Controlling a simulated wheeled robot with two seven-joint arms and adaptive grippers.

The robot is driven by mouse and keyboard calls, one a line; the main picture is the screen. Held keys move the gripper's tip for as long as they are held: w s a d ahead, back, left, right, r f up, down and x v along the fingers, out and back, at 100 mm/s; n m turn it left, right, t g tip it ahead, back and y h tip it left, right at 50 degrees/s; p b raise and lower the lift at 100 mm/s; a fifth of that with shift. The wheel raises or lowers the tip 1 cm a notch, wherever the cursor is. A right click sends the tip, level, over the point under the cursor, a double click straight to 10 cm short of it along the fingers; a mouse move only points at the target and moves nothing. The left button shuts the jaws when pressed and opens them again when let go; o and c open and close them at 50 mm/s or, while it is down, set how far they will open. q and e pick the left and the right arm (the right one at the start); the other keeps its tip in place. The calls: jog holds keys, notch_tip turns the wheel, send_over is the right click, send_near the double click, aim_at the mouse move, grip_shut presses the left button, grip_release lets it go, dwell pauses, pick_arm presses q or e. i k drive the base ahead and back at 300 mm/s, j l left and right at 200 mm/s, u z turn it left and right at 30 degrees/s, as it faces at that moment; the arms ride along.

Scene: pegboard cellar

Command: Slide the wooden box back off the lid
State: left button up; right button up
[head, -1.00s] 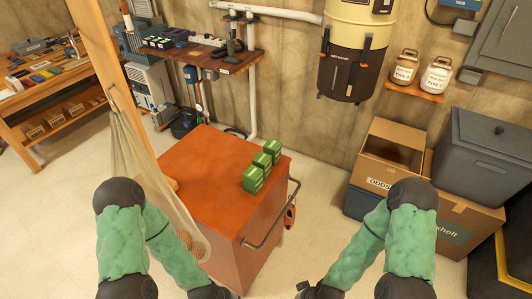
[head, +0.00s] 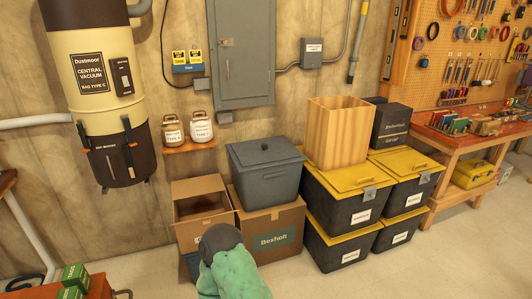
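The wooden box (head: 335,135) is a tall, open-topped, light wood box standing upright. It rests on the rear part of the yellow lid (head: 352,182) of a dark storage tote at the front left of a stacked group. The front part of that lid is bare, with a grey latch at its front right. What lies behind the box is hidden by it. Neither of my grippers is in view; only a green-sleeved part of one of my arms shows at the bottom.
A dark box (head: 391,126) sits right of the wooden box, on the totes behind. A grey lidded bin (head: 266,175) on a cardboard box (head: 272,240) stands to the left. A workbench (head: 470,148) is at right. The floor (head: 420,265) in front is clear.

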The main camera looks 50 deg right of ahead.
aim_at(338, 129)
jog(key=z, duration=2.25)
jog(key=i, duration=0.15)
